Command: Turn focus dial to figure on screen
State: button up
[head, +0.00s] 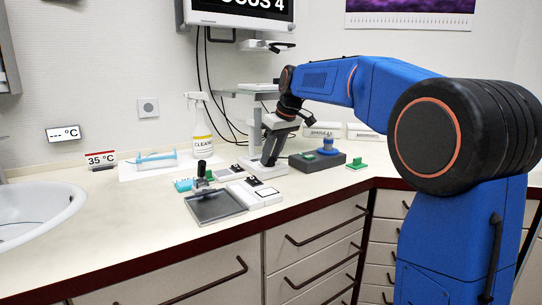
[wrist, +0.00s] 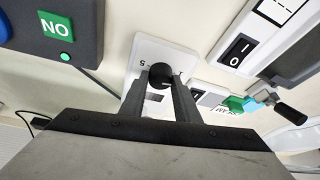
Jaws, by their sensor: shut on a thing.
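The screen (head: 240,8) at the top of the head view shows "OCUS 4", with its left part cut off. The focus dial is a round black knob (wrist: 158,76) on a white plate (wrist: 176,54) in the wrist view. A figure 5 shows on the plate left of the knob. My gripper (wrist: 160,86) is shut on the knob, one finger on each side. In the head view my gripper (head: 271,150) points down at the counter, and its fingers hide the knob there. I cannot read which figure the dial points to.
A dark box (head: 334,164) with a blue knob stands right of my gripper. A spray bottle (head: 201,140) stands behind; the sink (head: 38,212) is far left.

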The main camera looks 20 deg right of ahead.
jog(key=m+h, duration=0.1)
jog(key=m, duration=0.1)
jog(key=m+h, duration=0.1)
jog(key=m, duration=0.2)
jog(key=shift+a+m+t, duration=0.2)
jog(key=shift+m+t, duration=0.1)
jog(key=shift+t, duration=0.1)
jog(key=m+h, duration=0.1)
jog(key=m, duration=0.3)
jog(key=shift+a+m+h, duration=0.15)
jog(key=shift+m+h, duration=0.15)
jog(key=shift+h, duration=0.1)
jog(key=m+h, duration=0.1)
jog(key=m, duration=0.1)
jog(key=m+g+h, duration=0.1)
jog(key=m, duration=0.2)
jog(key=shift+a, duration=0.1)
jog(key=shift+w+m+g+h, duration=0.1)
jog(key=shift+m+g+h, duration=0.25)
jog(key=shift+m, duration=0.85)
jog(key=shift+m+g+h, duration=0.15)
jog(key=shift+m+g, duration=0.3)
jog(key=shift+m, duration=0.75)
jog(key=o, duration=1)
jog(key=shift+o, duration=0.2)
